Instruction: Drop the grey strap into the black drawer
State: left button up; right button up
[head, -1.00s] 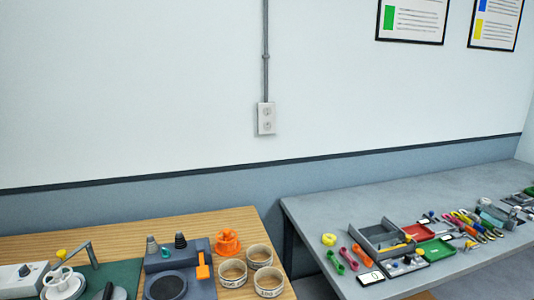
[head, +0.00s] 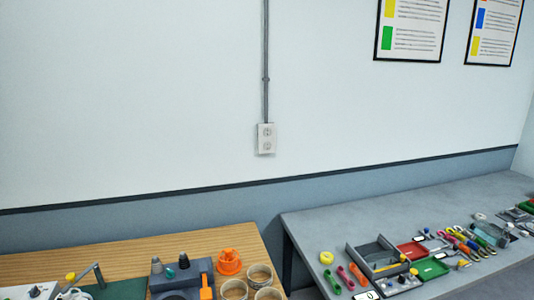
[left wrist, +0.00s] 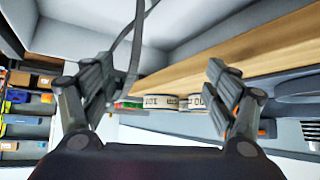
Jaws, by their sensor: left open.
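In the left wrist view my left gripper (left wrist: 160,76) is open, with its two fingers wide apart and nothing gripped between them. A dark grey strip (left wrist: 136,45) runs down from the top edge beside the left finger, with a thin curved piece near its top. It may be the grey strap, but I cannot tell for sure. I cannot make out the black drawer in either view. My right gripper is not in view. Neither gripper shows in the head view.
A wooden table (head: 150,252) holds several ring-shaped containers (head: 259,275) and an orange part (head: 229,261). A grey table (head: 310,225) at the right holds a grey tray (head: 352,262) and small tools. Shelves with coloured items (left wrist: 30,100) stand left in the wrist view.

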pick_arm(q)
jog(key=shift+s+a+r+g+y+p, duration=0.2)
jog(key=shift+r+g+y, duration=0.1)
jog(key=shift+r, duration=0.1)
jog(key=shift+s+a+r+g+y+p, duration=0.1)
jog(key=shift+s+a+r+g+y, duration=0.1)
jog(key=shift+r+g+y, duration=0.15)
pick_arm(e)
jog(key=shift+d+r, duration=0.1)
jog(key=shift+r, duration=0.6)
pick_arm(q)
jog(key=shift+a+r, duration=0.1)
jog(key=shift+r, duration=0.05)
jog(key=v, duration=1.1)
jog(key=shift+s+a+r, duration=0.2)
jog(key=shift+s, duration=0.05)
